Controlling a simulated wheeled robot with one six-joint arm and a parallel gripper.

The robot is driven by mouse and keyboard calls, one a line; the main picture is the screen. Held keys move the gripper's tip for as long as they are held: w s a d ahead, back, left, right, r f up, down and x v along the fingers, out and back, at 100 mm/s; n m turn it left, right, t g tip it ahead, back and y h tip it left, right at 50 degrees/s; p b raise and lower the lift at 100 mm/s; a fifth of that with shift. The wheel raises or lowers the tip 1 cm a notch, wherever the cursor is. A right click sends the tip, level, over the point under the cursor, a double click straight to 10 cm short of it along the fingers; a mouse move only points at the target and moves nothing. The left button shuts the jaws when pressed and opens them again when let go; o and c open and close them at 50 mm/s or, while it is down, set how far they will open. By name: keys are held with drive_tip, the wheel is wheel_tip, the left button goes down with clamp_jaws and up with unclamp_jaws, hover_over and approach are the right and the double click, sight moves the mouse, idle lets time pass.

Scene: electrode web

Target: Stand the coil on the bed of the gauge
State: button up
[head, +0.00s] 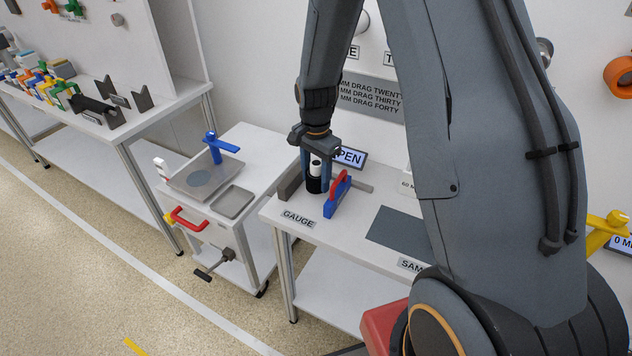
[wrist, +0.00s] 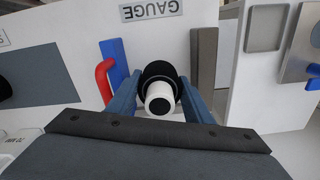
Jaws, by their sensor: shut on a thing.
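The coil is a black roll (wrist: 159,72) with a white core (wrist: 158,98) sticking out of it. My gripper (head: 316,172) is shut on it, with a blue finger on each side, and holds it upright. In the head view the coil's black part (head: 314,185) is low over the gauge, between the grey block (head: 289,186) and the blue jaw (head: 335,198) with the red handle (head: 340,181). In the wrist view gaps show between the coil and both blocks. I cannot tell whether the coil's bottom touches the bed, which is mostly hidden.
A display (head: 350,156) behind the gauge reads OPEN, partly covered by my gripper. A dark mat (head: 398,231) lies on the bench to the right. A cart (head: 238,170) with a plate, a tray and a blue post stands to the left. The bench front by the GAUGE label (head: 298,219) is clear.

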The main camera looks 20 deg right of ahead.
drive_tip(key=shift+f, duration=1.2)
drive_tip(key=shift+f, duration=0.15)
drive_tip(key=o, duration=1.2)
wheel_tip(320, 180, up, 12)
drive_tip(key=b, duration=0.2)
drive_tip(key=shift+b, duration=0.4)
drive_tip(key=shift+s+r, duration=0.2)
drive_tip(key=shift+s, duration=0.15)
drive_tip(key=s+n, duration=0.4)
drive_tip(key=s, duration=0.2)
drive_tip(key=s+n, duration=0.4)
drive_tip(key=s, duration=0.2)
drive_tip(key=s+n+t, duration=0.1)
drive_tip(key=s+n, duration=0.3)
drive_tip(key=s, duration=0.2)
drive_tip(key=shift+s+r, duration=0.15)
drive_tip(key=shift+r, duration=0.25)
